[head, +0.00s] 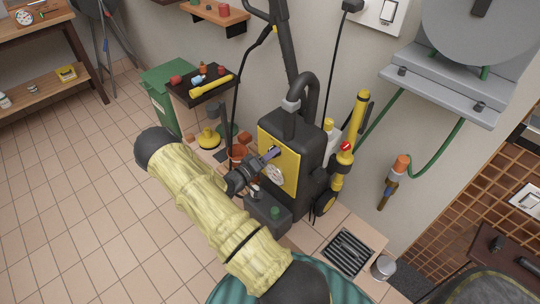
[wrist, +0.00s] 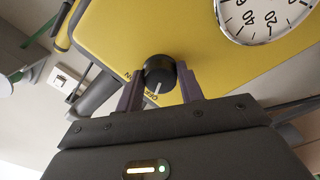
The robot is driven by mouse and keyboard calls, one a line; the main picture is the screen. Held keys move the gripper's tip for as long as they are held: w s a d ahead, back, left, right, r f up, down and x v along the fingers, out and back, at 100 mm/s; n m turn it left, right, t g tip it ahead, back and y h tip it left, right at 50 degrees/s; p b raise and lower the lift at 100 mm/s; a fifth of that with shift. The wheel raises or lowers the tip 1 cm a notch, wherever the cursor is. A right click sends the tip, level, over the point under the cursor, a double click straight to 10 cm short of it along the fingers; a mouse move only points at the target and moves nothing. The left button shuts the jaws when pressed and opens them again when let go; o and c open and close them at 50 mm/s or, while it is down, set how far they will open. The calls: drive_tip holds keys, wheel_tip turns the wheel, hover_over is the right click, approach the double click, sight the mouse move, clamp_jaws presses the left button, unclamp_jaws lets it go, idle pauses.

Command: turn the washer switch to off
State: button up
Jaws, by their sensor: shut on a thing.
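The washer is a black upright machine (head: 305,152) with a yellow front panel (head: 290,150). In the wrist view its switch is a round black knob (wrist: 160,72) on the yellow panel (wrist: 115,40). My gripper (wrist: 158,88) is shut on the knob, with one finger on each side. In the head view my gripper (head: 268,156) reaches the panel, and the knob is hidden there.
A white dial gauge (wrist: 268,15) sits beside the knob on the panel. A yellow lance (head: 352,130) stands right of the washer. A black tray of tools (head: 205,92) and a green bin (head: 162,92) are to the left. The tiled floor (head: 75,190) at left is clear.

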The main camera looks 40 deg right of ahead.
drive_tip(key=o, duration=1)
drive_tip(key=a, duration=0.5)
drive_tip(key=s+a, duration=0.1)
drive_tip(key=a, duration=1.1)
drive_tip(key=shift+s+a, duration=0.15)
drive_tip(key=shift+a, duration=0.1)
